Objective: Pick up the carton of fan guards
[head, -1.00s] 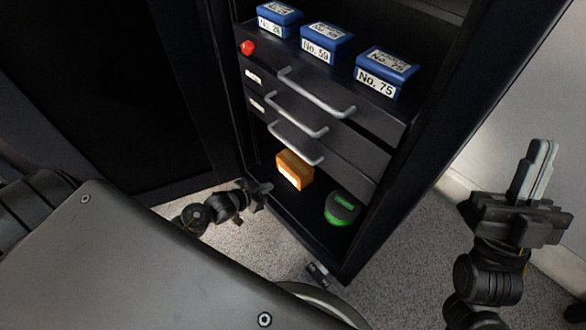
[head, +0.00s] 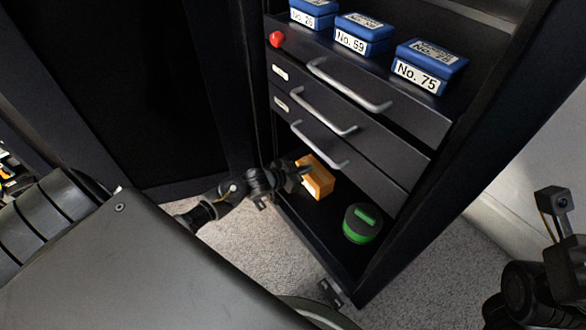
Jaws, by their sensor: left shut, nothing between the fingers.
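An orange box (head: 318,180), which appears to be the carton of fan guards, sits on the bottom shelf of the dark cabinet, below the drawers. My left gripper (head: 302,171) is at the box's left side, its shut fingers pointing toward it and overlapping its edge in the picture. I cannot tell whether they touch it. Nothing is held. My right arm is at the right edge, and its fingers are out of the picture.
A green-and-black round object (head: 362,223) sits right of the box on the cabinet floor (head: 325,232). Drawers with grey handles (head: 320,150) hang above. Blue labelled boxes (head: 432,66) and a red knob-like object (head: 277,39) are on top. The open door (head: 120,90) stands left.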

